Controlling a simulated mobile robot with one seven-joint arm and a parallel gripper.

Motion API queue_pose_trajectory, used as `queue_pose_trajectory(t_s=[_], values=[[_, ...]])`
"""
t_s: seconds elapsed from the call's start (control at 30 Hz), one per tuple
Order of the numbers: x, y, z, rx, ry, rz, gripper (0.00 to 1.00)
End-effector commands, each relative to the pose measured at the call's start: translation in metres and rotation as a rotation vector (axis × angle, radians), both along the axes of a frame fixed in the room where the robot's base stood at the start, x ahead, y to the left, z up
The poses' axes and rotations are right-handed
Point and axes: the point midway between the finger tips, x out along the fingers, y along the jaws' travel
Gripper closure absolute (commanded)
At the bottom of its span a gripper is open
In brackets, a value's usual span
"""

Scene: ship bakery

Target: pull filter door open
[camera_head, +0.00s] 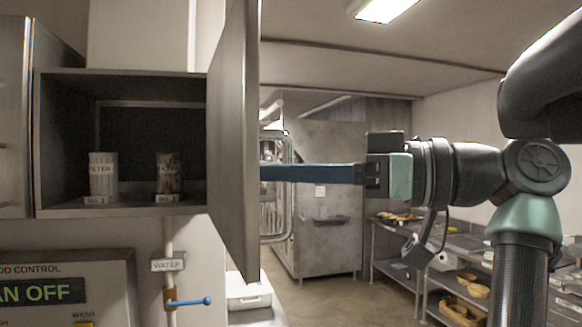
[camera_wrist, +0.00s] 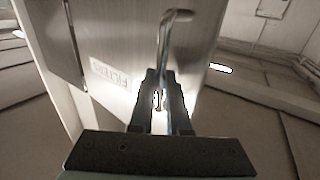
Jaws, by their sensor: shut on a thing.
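The filter door (camera_head: 234,130) is a grey metal panel that stands swung out from the cabinet (camera_head: 70,75) on the left. The cabinet front is open and its inside shows. In the wrist view the door (camera_wrist: 100,45) carries a FILTERS label and a bar handle (camera_wrist: 164,50). My gripper (camera_wrist: 158,100) is shut on the handle, with its fingers on either side of the bar's lower part. In the head view my gripper (camera_head: 268,173) reaches in from the right, and its fingertips are at the door's outer face.
Two filter canisters, a white one (camera_head: 103,178) and a dark one (camera_head: 168,174), stand inside the cabinet. Below are a control panel (camera_head: 60,290) and a water valve with a blue lever (camera_head: 190,302). Shelves with bread (camera_head: 465,285) stand at the right, behind my arm.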

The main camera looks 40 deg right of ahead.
Motion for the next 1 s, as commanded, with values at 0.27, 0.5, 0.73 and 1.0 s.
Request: queue_pose_trajectory(t_s=[0.27, 0.5, 0.73, 1.0], values=[[0.0006, 0.0007, 0.0007, 0.002, -0.001, 0.01, 1.0], [0.0007, 0.0008, 0.001, 0.001, -0.002, 0.009, 0.73], [0.0004, 0.0007, 0.0006, 0.0, -0.001, 0.009, 0.55], [-0.0089, -0.0069, -0.0013, -0.001, -0.002, 0.007, 0.55]])
